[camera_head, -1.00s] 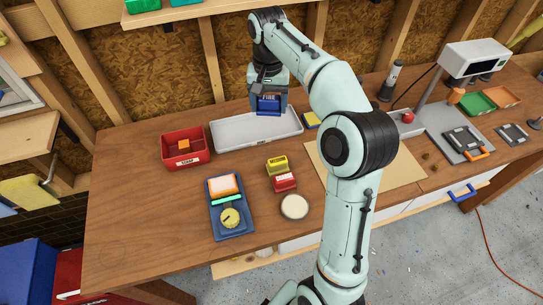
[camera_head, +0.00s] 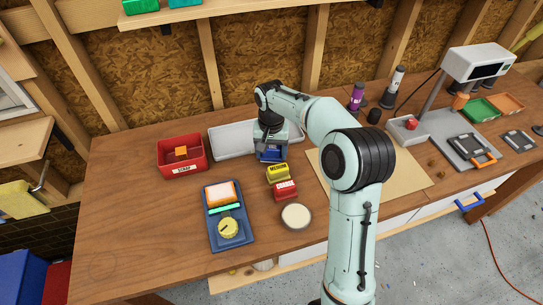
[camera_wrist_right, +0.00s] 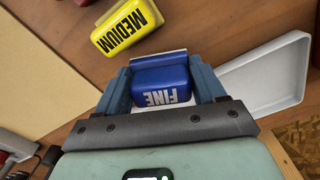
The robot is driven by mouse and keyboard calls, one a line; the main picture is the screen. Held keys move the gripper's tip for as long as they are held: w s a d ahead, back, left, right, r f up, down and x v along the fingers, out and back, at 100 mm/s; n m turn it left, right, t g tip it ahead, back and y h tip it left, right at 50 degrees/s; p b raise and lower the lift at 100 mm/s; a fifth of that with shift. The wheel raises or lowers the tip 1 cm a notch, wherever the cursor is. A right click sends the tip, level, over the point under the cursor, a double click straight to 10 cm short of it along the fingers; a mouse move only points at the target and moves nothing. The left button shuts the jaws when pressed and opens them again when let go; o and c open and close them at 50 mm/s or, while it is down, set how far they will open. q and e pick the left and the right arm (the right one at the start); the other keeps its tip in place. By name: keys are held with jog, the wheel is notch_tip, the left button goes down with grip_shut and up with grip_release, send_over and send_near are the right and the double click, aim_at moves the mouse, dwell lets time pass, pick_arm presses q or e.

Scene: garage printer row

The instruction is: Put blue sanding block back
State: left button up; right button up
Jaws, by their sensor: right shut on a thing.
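The blue sanding block marked FINE (camera_wrist_right: 160,82) is between the fingers of my right gripper (camera_wrist_right: 161,72), which is shut on it. In the head view, my right gripper (camera_head: 271,148) and the blue block (camera_head: 270,156) are at the front right of the pale tray (camera_head: 228,141), just behind the yellow MEDIUM block (camera_head: 278,173). I cannot tell whether the blue block touches the table. A red block (camera_head: 286,191) sits in front of the yellow one. The yellow block (camera_wrist_right: 127,27) also shows near the gripper in the wrist view. My left gripper is not in view.
A red scrap bin (camera_head: 181,168) with an orange piece stands left of the tray. A tan board (camera_head: 395,185) lies to the right. The left front of the table is clear.

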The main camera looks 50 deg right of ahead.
aim_at(272, 148)
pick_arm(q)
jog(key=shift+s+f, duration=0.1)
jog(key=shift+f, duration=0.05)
pick_arm(e)
jog(key=shift+f, duration=1.1)
jog(key=shift+f, duration=0.1)
jog(key=o, duration=1)
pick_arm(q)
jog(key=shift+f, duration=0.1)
pick_arm(e)
notch_tip(272, 148, up, 12)
jog(key=shift+r+p, duration=0.15)
jog(key=shift+p, duration=0.75)
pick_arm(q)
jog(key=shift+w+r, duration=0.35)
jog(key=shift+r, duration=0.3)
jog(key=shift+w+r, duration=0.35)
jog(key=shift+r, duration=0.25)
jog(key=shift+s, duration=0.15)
